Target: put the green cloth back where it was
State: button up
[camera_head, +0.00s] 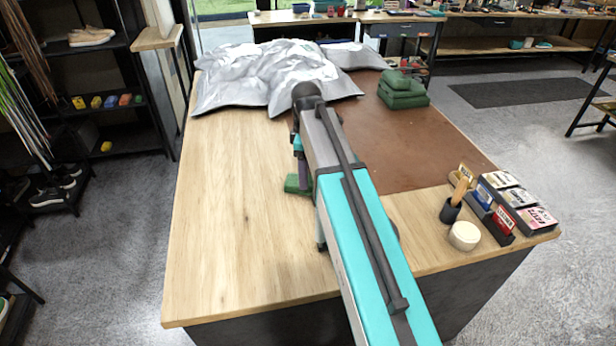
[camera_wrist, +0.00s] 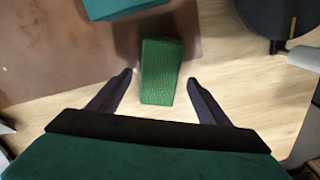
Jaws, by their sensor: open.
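The green cloth (camera_wrist: 161,72), a small folded block, shows in the wrist view between my gripper's fingers, across the border of the brown mat and bare wood. In the head view the green cloth (camera_head: 297,185) is partly hidden by my arm, near the mat's left side. My gripper (camera_wrist: 159,76) is open, with a finger on each side of the cloth and a visible gap on both sides. I cannot tell its height above the table. A stack of folded green cloths (camera_head: 403,90) sits on the brown mat (camera_head: 430,145) at the far right.
A crumpled silvery sheet (camera_head: 270,72) covers the table's far end. A brush cup (camera_head: 451,211), a round pale tub (camera_head: 464,236) and small boxes (camera_head: 519,197) stand at the near right corner. The wooden table (camera_head: 235,230) is clear at left.

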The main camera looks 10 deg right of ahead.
notch_tip(320, 180, up, 9)
jog(key=b, duration=0.1)
dwell(0.5)
dwell(0.6)
